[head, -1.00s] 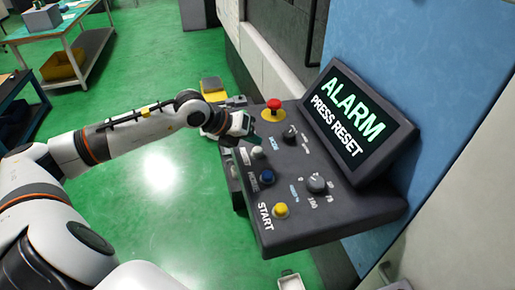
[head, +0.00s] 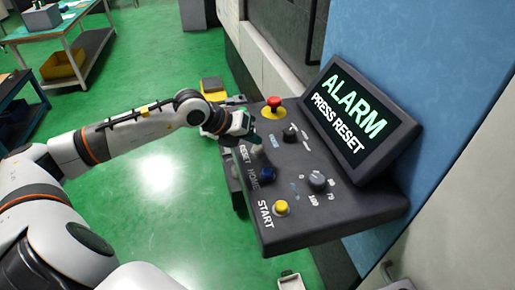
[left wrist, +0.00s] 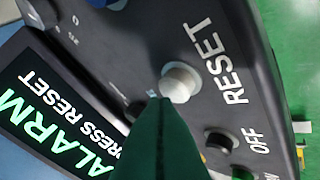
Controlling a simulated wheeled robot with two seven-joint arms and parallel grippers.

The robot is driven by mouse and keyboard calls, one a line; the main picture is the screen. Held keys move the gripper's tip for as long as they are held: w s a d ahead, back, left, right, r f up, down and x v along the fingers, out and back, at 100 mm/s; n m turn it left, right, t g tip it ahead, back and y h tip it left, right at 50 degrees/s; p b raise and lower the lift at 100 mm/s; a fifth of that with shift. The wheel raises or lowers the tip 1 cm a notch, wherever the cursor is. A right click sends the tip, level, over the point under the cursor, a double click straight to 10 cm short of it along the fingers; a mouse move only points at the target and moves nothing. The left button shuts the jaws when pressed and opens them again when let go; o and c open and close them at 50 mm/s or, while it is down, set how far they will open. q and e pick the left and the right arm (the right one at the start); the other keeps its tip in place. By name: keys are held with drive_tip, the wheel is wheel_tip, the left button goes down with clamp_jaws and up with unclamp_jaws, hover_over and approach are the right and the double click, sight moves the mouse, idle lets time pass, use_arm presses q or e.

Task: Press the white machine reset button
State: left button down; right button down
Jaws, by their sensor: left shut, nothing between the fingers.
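The white reset button (head: 257,151) is on the dark control panel (head: 335,215), beside the word RESET. In the left wrist view the white button (left wrist: 180,82) shows large, its lower left edge behind my dark green fingertips. My left gripper (head: 250,137) is shut and empty, just beyond the button in the head view. The closed fingertips (left wrist: 160,112) overlap the button's edge in the wrist view; I cannot tell whether they touch it. The screen (head: 352,115) reads ALARM, PRESS RESET. My right gripper is not in view.
Close by on the panel are a blue button (head: 266,174), a yellow START button (head: 281,208), a red mushroom button (head: 273,103) and two knobs, one dark (head: 290,134) and one grey (head: 318,182).

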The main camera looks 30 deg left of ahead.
use_arm(q)
drive_tip(key=shift+f+b, duration=0.45)
drive_tip(key=shift+b, duration=0.1)
idle(0.8)
idle(0.3)
drive_tip(key=shift+r+p, duration=0.3)
drive_tip(key=shift+r, duration=0.55)
wheel_tip(320, 180, up, 5)
drive_tip(key=shift+p, duration=1.25)
